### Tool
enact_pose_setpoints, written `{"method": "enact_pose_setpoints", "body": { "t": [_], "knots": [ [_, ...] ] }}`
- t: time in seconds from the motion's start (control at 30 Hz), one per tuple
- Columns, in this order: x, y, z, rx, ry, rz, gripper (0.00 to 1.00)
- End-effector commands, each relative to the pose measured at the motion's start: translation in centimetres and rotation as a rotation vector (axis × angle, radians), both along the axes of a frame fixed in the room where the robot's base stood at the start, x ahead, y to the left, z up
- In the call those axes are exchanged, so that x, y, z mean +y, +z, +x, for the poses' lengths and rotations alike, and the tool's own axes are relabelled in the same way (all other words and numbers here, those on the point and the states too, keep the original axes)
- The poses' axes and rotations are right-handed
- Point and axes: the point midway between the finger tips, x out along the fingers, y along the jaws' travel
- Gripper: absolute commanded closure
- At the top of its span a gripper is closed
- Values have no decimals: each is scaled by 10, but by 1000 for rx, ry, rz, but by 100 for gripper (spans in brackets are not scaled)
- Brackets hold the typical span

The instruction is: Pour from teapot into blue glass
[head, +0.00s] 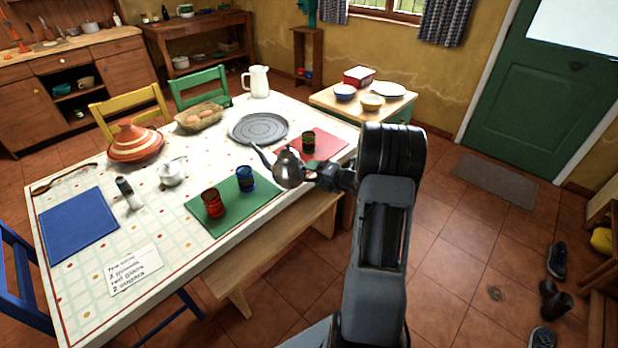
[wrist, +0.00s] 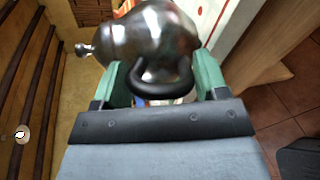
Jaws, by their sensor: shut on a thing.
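A silver metal teapot (head: 287,171) is held up near the right edge of the table, its long spout pointing to the upper left in the head view. My gripper (head: 322,177) is shut on its dark handle; in the wrist view the green fingers (wrist: 165,85) sit on both sides of the handle below the shiny teapot (wrist: 150,40). The blue glass (head: 246,180) stands upright on the green mat (head: 232,212), left of and below the teapot in the picture. A red glass (head: 212,203) stands beside it on the same mat.
A green glass (head: 308,142) stands on a red mat (head: 325,146) behind the teapot. A grey round tray (head: 258,128), a white pitcher (head: 257,81), a tagine (head: 135,142), a sugar bowl (head: 171,173) and a note (head: 134,270) are on the table. A bench (head: 265,244) runs along the near side.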

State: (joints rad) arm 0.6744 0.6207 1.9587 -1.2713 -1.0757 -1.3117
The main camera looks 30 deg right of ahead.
Motion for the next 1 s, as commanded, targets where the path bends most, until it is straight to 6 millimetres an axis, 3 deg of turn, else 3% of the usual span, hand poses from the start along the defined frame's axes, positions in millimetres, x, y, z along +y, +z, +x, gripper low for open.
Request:
{"method": "enact_pose_setpoints", "body": {
  "t": [0.37, 1.0],
  "knots": [
    [6, -6, -10, -1, 141, -5, 95],
    [4, 16, -14, 111, 145, -104, 95]
  ]
}}
